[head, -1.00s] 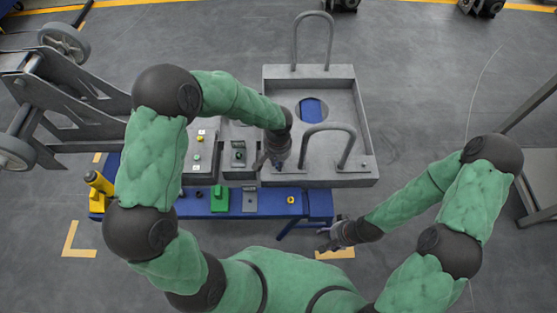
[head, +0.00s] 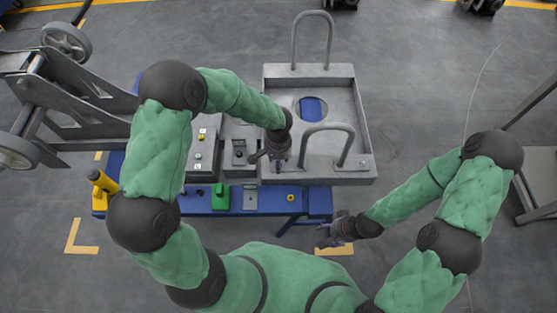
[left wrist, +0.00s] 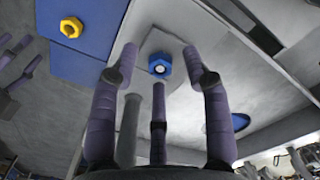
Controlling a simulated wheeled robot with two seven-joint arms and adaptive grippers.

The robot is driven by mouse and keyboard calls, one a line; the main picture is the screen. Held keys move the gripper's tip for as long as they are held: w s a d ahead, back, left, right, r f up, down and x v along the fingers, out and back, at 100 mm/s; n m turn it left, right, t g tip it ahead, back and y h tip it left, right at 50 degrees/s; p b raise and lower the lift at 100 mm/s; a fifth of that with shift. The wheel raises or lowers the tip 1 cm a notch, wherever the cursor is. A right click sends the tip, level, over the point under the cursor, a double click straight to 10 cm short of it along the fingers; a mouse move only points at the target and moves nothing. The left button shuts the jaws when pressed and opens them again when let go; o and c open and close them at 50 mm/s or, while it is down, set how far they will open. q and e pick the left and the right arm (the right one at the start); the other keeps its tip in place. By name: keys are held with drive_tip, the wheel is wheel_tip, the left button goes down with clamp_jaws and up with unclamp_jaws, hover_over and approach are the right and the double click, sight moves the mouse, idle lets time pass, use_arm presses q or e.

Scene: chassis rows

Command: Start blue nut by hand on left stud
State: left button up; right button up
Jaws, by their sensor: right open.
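The blue nut (left wrist: 160,65) sits on a pale grey metal surface in the left wrist view, with a bright round centre that looks like a stud end. My left gripper (left wrist: 160,54) has its fingers spread around the nut, with visible gaps on both sides. In the head view my left gripper (head: 266,158) is over the front left corner of the grey chassis tray (head: 330,178), and the nut is too small to make out there. My right gripper (head: 327,233) is open and empty, low in front of the blue bench.
A yellow nut (head: 291,197) lies on the blue bench (head: 268,204); it also shows in the left wrist view (left wrist: 71,27). Two grey hoop handles (head: 331,128) rise from the tray. A green block (head: 220,198) and a yellow-handled tool (head: 101,182) are to the left.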

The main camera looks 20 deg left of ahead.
use_arm(q)
wheel_tip(320, 180, up, 12)
idle(0.6)
idle(0.5)
